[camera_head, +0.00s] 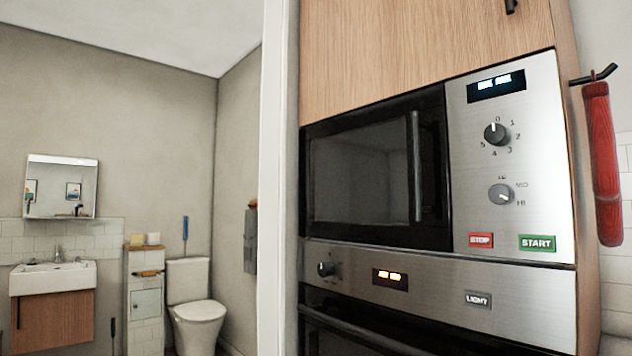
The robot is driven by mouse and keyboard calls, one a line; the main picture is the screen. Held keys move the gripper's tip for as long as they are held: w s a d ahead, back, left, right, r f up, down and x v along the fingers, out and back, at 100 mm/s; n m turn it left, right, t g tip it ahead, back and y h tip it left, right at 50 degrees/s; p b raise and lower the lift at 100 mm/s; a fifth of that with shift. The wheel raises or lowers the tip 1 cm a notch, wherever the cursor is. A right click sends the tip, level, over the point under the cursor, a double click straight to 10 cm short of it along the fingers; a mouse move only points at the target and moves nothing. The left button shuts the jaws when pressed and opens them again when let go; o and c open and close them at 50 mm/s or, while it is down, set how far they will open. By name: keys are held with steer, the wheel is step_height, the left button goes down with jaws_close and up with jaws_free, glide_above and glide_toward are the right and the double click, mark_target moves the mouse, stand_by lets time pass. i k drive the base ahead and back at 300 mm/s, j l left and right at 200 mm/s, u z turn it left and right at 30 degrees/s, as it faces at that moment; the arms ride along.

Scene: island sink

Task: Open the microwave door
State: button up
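The microwave (507,160) is built into a tall wood cabinet at the right of the head view. Its dark glass door (362,175) looks shut. A vertical bar handle (416,165) runs along the door's right side. Right of the door is a steel panel with a lit display, two knobs, a small red button and a green START button (538,243). My gripper is not in view.
An oven (440,290) with a knob, a display and a handle sits directly below the microwave. A red cloth (602,165) hangs from a hook on the cabinet's right side. A white wall edge (277,180) borders the cabinet's left. Beyond it are a toilet (198,318) and a sink (52,279).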

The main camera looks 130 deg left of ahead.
mark_target(429, 211)
steer(key=u, duration=3.55)
